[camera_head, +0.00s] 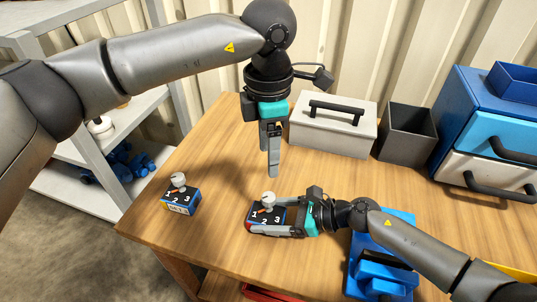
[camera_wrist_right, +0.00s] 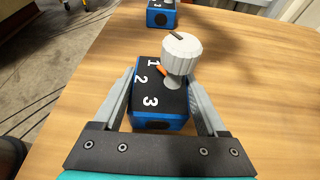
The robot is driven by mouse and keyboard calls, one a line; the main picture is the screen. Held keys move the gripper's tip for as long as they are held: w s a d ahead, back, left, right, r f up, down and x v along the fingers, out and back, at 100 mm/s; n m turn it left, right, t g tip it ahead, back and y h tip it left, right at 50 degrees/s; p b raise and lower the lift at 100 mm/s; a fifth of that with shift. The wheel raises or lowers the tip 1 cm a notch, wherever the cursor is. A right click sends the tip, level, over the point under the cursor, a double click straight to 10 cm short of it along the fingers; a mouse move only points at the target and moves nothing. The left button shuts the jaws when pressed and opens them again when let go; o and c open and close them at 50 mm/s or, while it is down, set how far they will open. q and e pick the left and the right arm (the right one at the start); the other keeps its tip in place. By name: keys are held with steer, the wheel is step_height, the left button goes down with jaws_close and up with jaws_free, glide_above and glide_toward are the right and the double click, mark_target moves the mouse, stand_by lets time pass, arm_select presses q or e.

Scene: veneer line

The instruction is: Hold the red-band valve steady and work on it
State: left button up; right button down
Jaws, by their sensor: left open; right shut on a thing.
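The red-band valve (camera_head: 277,216) is a dark-topped blue box with a white knob and the numbers 1, 2 and 3; a little red shows at its left end. My right gripper (camera_head: 264,217) is shut on its sides. In the right wrist view the valve (camera_wrist_right: 146,104) sits between the fingers, and its orange pointer (camera_wrist_right: 161,71) is near the 1. The white knob (camera_wrist_right: 181,54) stands up from the top. My left gripper (camera_head: 270,160) is open and empty, pointing down above and behind the valve, apart from the knob.
A similar valve with a yellow band (camera_head: 181,203) stands to the left near the table edge. Behind are a grey toolbox (camera_head: 335,137), a dark bin (camera_head: 407,133) and a blue drawer unit (camera_head: 470,105). A blue fixture (camera_head: 362,262) lies under my right arm. The table between the valves is clear.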

jaws_free()
steer(key=v, duration=1.2)
steer(key=shift+f, duration=0.1)
